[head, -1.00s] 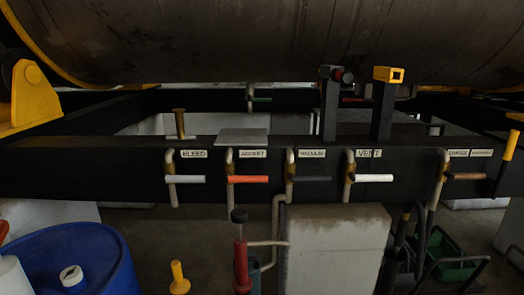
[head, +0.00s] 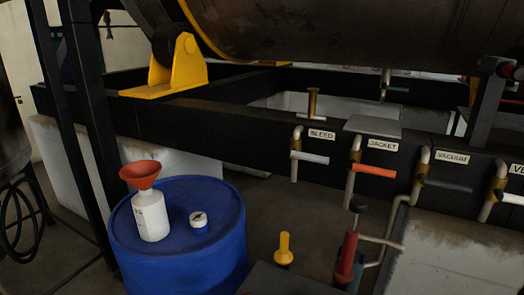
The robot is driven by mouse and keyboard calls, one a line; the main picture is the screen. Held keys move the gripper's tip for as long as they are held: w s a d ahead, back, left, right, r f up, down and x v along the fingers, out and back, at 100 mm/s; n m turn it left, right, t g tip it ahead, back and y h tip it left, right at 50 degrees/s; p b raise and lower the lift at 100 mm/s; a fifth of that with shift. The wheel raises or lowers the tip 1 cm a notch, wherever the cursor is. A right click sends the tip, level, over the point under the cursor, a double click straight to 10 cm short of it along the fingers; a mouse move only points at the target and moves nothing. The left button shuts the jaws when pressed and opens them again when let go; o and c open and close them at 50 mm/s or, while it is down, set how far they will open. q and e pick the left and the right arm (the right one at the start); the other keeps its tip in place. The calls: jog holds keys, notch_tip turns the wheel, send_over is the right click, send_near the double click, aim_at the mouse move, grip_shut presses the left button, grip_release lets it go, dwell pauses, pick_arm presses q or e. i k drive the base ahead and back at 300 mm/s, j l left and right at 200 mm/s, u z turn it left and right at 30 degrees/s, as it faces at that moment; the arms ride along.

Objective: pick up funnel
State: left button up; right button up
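The orange-red funnel (head: 141,172) sits upright in the mouth of a white bottle (head: 151,214). Its wide rim faces up, and its spout is hidden inside the bottle. The bottle stands on top of a blue drum (head: 185,270) at the lower left of the head view. Neither of my grippers is in view.
A small white round item (head: 199,220) lies on the drum beside the bottle. A yellow handle (head: 284,249) and a red cylinder (head: 348,256) stand right of the drum. Behind is a black beam (head: 230,135) with valve levers. Black posts (head: 88,130) rise left of the drum.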

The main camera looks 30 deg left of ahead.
aim_at(146, 186)
jog(key=u, duration=1.7)
